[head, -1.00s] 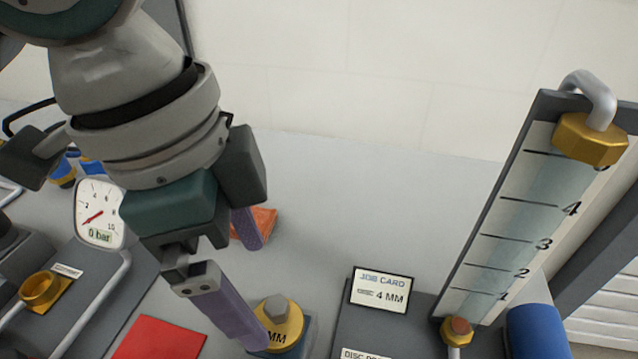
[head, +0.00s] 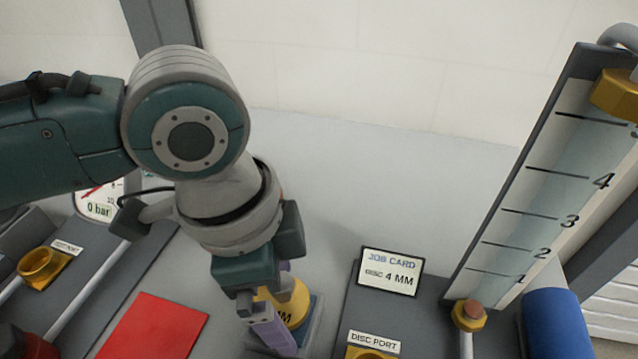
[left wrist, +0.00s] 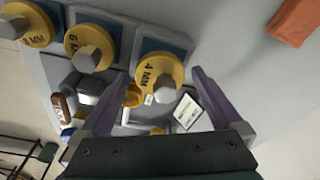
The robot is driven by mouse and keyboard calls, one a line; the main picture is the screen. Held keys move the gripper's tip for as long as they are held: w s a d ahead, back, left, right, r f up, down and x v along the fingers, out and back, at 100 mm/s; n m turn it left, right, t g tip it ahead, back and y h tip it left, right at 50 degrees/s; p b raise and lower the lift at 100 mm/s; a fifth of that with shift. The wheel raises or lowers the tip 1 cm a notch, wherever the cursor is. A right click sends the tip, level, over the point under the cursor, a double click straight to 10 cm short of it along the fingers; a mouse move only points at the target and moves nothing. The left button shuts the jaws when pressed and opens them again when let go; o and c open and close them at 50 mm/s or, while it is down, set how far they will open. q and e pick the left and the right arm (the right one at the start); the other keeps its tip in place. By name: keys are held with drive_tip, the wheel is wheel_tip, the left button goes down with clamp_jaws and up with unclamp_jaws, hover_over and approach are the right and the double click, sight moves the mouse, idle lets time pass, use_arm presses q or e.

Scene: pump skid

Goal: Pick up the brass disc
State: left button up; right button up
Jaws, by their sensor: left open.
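A brass disc (head: 296,300) with a grey hex knob sits on a blue-grey stand, partly hidden behind my left gripper (head: 284,322) in the head view. In the left wrist view the disc marked 4 MM (left wrist: 150,68) lies between the two purple fingers of the left gripper (left wrist: 161,76). The fingers are open, one to each side of it, and I see no grip on it. Two more brass discs, one marked 6 MM (left wrist: 76,36) and one with a less legible mark (left wrist: 40,36), stand in a row beside it. My right gripper is not in view.
A job card (head: 391,272) reads disc 4 MM, behind the disc port label (head: 374,342). A tall level gauge (head: 540,185) stands at right, a blue cylinder (head: 556,325) beside it. A red square (head: 150,330) lies at left. An orange block (left wrist: 294,20) lies apart from the discs.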

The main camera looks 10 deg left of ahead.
use_arm(q)
drive_tip(key=c, duration=1.5)
